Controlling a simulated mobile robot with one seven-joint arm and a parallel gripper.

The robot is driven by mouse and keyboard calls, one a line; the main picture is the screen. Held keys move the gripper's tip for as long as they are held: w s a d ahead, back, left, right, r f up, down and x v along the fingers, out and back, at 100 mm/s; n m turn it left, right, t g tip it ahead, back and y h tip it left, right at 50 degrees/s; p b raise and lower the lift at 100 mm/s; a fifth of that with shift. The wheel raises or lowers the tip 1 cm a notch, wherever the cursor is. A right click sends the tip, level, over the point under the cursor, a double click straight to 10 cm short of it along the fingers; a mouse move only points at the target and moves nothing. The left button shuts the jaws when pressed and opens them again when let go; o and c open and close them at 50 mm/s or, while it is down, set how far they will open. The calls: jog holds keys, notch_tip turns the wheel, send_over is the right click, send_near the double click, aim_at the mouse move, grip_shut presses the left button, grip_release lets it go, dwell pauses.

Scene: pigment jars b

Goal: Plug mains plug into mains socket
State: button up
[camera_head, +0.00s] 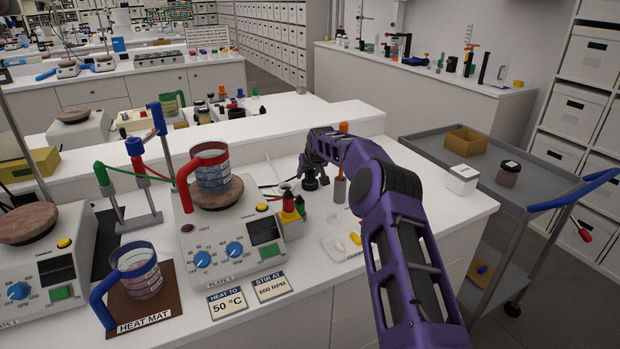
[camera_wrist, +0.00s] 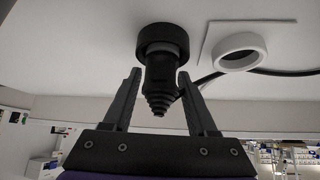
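A black round plug-like body (camera_wrist: 162,68) with a wide collar and a stepped, tapering end shows in the wrist view, between the two fingertips of my gripper (camera_wrist: 159,76). Its collar is against or close to the white surface; I cannot tell which. The fingers flank its body, but whether both touch it is unclear. In the head view my gripper (camera_head: 311,172) points down over the white bench behind the hotplate, with the black body (camera_head: 311,184) beneath. A white ring on a square plate (camera_wrist: 240,52), possibly the socket, lies right of it in the wrist view.
A dark cable (camera_wrist: 275,71) runs along the surface past the white ring. The hotplate (camera_head: 232,272) with a red-handled beaker (camera_head: 210,170) stands left of my arm. A white dish (camera_head: 338,250) with small capsules sits in front. A grey trolley (camera_head: 440,158) stands right.

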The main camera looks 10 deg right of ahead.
grip_shut()
